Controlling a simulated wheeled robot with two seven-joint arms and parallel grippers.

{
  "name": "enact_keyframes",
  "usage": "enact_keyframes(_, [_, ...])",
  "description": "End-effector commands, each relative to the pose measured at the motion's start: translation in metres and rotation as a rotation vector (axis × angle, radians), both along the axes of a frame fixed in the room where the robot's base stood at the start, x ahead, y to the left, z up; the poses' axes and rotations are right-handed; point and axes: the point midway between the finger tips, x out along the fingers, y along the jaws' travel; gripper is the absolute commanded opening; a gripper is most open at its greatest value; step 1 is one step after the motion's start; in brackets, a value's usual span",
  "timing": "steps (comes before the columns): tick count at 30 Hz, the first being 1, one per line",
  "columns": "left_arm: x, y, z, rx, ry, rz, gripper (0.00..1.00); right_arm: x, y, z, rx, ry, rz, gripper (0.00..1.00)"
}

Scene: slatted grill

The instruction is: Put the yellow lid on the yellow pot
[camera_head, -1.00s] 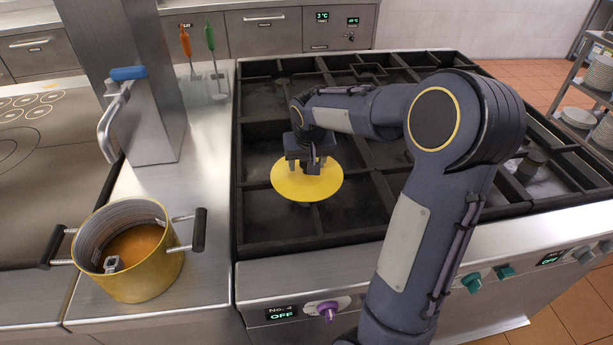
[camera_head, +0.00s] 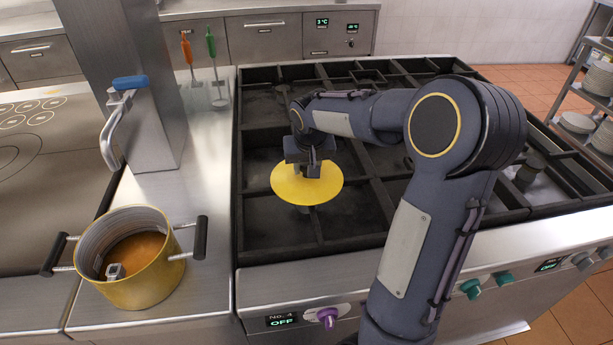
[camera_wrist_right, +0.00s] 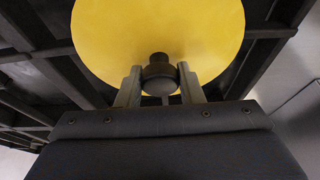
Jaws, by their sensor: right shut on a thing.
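The yellow lid (camera_head: 307,190) is a flat disc over the black slatted grill. My right gripper (camera_head: 308,169) is above it, shut on its knob. In the right wrist view the dark round knob (camera_wrist_right: 160,76) sits between the two fingers of my right gripper (camera_wrist_right: 160,88), with the yellow lid (camera_wrist_right: 158,30) beyond. The yellow pot (camera_head: 150,283) stands open on the steel counter at the left, with orange-brown contents and a small metal piece inside its near left rim. The lid is to the right of the pot, apart from it. My left gripper is not in view.
The black slatted grill (camera_head: 275,232) fills the middle and right. A steel column (camera_head: 150,90) with a blue-handled tap (camera_head: 128,83) rises behind the pot. Steel counter (camera_head: 208,265) is bare right of the pot.

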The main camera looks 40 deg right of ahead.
Motion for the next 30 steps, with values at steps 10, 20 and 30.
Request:
enact_keyframes(10, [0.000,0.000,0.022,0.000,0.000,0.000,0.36,0.001,0.000,0.029,-0.001,-0.003,0.000,0.06])
enact_keyframes(20, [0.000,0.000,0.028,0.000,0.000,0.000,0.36,0.000,0.000,0.038,0.000,-0.001,0.000,0.06])
enact_keyframes(30, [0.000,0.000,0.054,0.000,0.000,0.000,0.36,0.000,0.000,0.064,0.000,-0.002,0.000,0.06])
